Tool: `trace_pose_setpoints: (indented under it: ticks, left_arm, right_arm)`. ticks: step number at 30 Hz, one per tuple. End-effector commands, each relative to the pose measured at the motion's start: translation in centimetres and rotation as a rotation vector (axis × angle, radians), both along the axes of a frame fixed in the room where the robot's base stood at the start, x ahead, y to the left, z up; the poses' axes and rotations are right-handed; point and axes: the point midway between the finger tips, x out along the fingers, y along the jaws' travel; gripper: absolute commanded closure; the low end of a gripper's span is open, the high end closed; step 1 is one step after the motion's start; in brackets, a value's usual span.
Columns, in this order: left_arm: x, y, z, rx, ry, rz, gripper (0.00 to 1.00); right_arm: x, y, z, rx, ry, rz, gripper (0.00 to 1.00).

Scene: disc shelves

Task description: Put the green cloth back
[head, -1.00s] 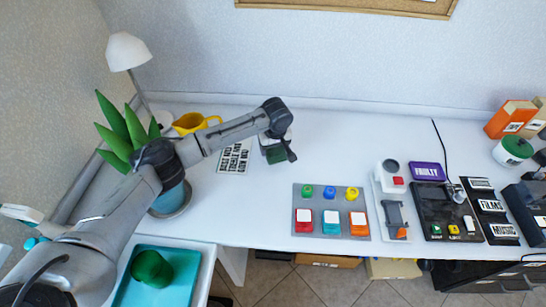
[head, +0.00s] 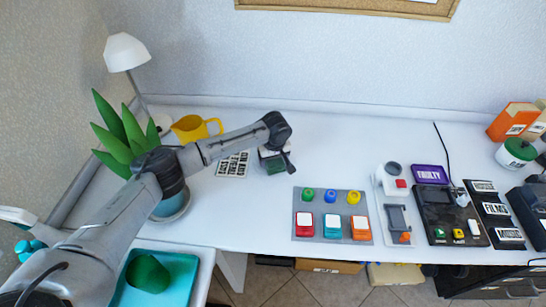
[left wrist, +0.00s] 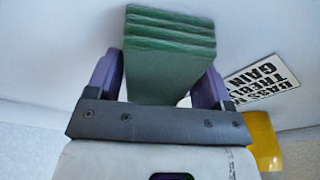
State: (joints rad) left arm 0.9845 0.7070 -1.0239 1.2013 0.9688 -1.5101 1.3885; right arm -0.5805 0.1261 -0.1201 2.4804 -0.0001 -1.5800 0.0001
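The green cloth (left wrist: 165,55) is a folded stack with several layers. In the left wrist view it fills the gap between the purple fingers of my left gripper (left wrist: 163,85), which touch both its sides. In the head view the cloth (head: 276,167) shows as a small dark green patch under my left gripper (head: 272,154), over the white desk right of the sign. It cannot be told whether it touches the desk. My right gripper is not in view.
A lettered white sign (head: 233,165), yellow watering can (head: 190,127) and potted plant (head: 172,203) are left of the gripper. A teal tray (head: 184,268) holds a rounded green thing (head: 147,274). A grey button panel (head: 331,212) stands right. Desk behind the gripper is clear.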

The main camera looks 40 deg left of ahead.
Motion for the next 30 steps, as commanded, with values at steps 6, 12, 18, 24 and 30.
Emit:
trace_pose_setpoints:
  ticks: [6, 12, 18, 24, 30]
  left_arm:
    - [0.0, 0.0, 0.0, 0.000, 0.000, 0.000, 0.06]
    - [0.0, 0.0, 0.0, 0.001, -0.001, 0.000, 0.06]
    - [-0.1, -0.1, 1.6, 0.000, -0.002, -0.001, 0.06]
    - [-0.3, -0.6, 5.3, -0.002, -0.002, -0.001, 0.06]
    - [-0.6, -1.1, 8.8, -0.002, -0.002, 0.000, 0.06]
  right_arm:
    - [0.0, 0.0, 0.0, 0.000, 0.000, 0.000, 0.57]
    - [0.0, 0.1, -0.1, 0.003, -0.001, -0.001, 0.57]
    - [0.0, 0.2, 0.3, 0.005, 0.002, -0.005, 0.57]
    - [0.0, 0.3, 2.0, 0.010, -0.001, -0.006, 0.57]
    - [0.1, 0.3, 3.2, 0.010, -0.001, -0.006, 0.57]
